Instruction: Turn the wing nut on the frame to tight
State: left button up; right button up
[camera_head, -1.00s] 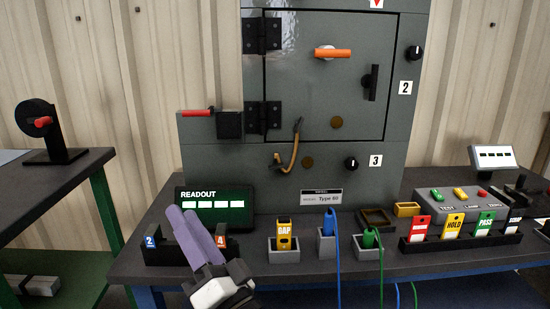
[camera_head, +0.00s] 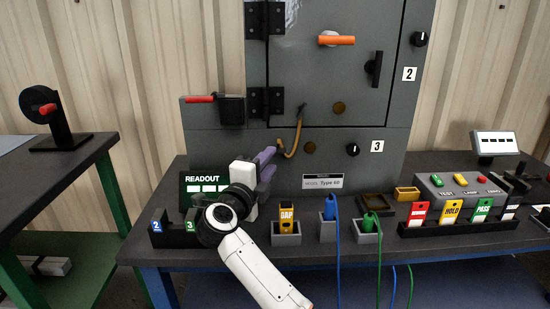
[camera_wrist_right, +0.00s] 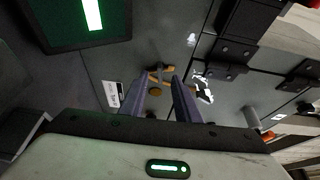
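The grey enclosure (camera_head: 222,145) stands at the back of the bench. On the lower left of its frame, a small brass-coloured piece, which looks like the wing nut (camera_wrist_right: 160,74), sits by the lower end of a brown cable (camera_head: 297,135). In the head view it is mostly behind my fingers. My right gripper (camera_head: 269,162) points at the frame with its purple fingers close to this piece. In the right wrist view the fingers are apart, and the piece shows beyond and between their tips. Contact cannot be told. My left gripper is not in view.
A green readout box (camera_head: 190,181) stands left of my right gripper. A yellow GAP block (camera_head: 287,219) and blue and green plugs in grey holders stand to the right. Above are a red-handled switch (camera_head: 231,109) and an orange handle (camera_head: 337,40).

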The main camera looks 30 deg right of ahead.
aim_at(279, 150)
jog(key=b+x, duration=0.1)
jog(key=x, duration=0.4)
